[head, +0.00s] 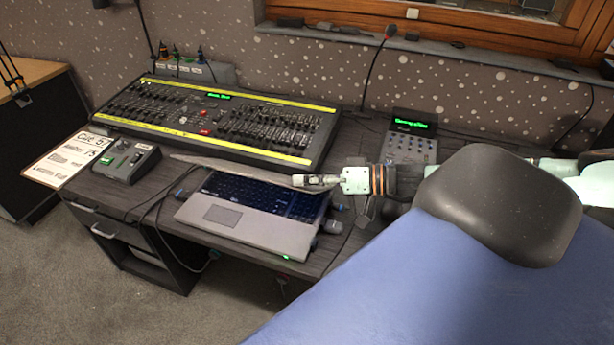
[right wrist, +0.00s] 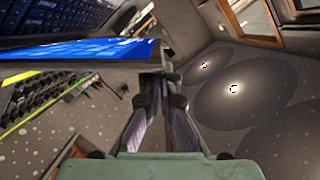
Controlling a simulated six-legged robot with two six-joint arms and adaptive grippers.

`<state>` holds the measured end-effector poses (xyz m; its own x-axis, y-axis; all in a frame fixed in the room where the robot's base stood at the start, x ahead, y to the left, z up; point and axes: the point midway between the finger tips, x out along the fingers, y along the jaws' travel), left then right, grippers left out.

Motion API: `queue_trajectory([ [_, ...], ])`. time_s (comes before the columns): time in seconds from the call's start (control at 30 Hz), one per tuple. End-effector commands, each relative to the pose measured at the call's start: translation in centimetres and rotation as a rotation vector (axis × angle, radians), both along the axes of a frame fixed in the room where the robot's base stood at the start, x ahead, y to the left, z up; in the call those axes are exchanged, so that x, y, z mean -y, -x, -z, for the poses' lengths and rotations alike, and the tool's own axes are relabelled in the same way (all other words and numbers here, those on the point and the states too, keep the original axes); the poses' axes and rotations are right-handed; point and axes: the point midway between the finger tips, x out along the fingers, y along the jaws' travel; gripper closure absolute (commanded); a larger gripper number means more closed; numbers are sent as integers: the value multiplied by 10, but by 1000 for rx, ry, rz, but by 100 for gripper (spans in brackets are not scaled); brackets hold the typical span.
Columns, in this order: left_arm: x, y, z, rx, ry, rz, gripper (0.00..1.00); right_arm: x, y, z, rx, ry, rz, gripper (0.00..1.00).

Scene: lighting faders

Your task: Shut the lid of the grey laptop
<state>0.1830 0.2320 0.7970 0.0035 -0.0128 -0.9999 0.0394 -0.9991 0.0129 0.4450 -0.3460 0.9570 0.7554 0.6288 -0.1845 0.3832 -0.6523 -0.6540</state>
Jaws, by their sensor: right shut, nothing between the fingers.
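The grey laptop (head: 221,214) lies open on the dark desk, its keyboard facing up. Its lid (head: 235,168) is raised and shows almost edge-on as a thin grey strip behind the keyboard. In the right wrist view the lit blue screen (right wrist: 85,50) and the lid's edge cross the upper left, with the keyboard beyond. My right gripper (head: 299,181) is shut and empty, at the right part of the lid's upper edge. Its fingertips (right wrist: 163,78) are close to the lid; I cannot tell whether they touch. My left gripper is not in view.
A large fader console (head: 225,118) stands close behind the lid. A small grey box (head: 122,160) is left of the laptop, and a small console (head: 408,146) is at the right rear. Cables lie on the desk left of the laptop.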

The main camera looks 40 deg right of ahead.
Motion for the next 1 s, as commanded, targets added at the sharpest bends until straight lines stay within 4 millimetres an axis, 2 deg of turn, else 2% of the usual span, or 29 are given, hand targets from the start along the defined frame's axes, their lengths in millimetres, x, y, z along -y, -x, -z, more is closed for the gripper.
queue_trajectory([
  [0.37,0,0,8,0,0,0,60,-19,11,27,77,124,1,100],
  [0.7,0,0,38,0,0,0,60,-46,27,79,202,339,0,100],
  [1.0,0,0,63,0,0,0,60,-58,34,109,247,416,0,100],
])
